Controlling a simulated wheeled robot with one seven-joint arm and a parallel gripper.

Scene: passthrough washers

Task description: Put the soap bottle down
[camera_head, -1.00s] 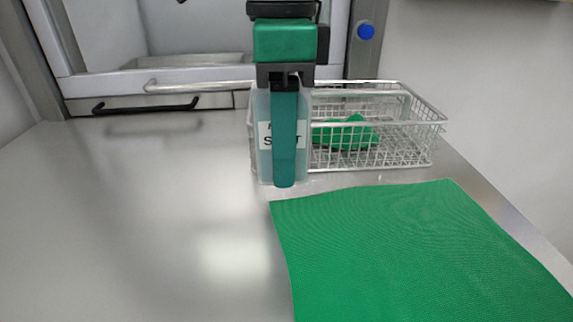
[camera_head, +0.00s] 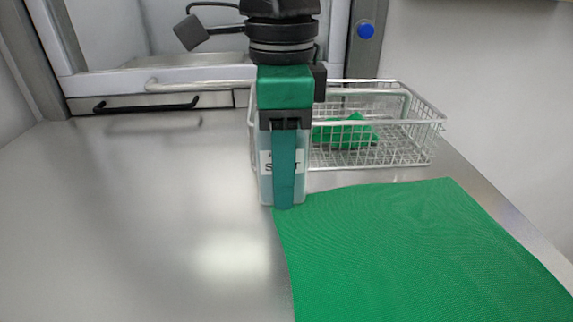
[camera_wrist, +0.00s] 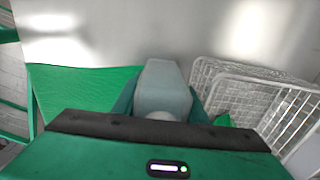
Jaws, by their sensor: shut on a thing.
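The soap bottle (camera_head: 265,185) is a pale translucent bottle with a white label carrying dark letters, partly hidden behind a finger of my gripper. My gripper (camera_head: 285,190) points down and is shut on the bottle, which is upright. The bottle's lower end is at the far left corner of the green mat in the head view; I cannot tell whether it touches the surface. In the wrist view the bottle (camera_wrist: 162,88) sits between the two green fingers.
A wire basket (camera_head: 425,125) with a green item (camera_head: 345,132) inside stands just behind and right of the bottle. A green mat (camera_head: 420,250) covers the front right of the steel table (camera_head: 130,230). The table's left side is clear.

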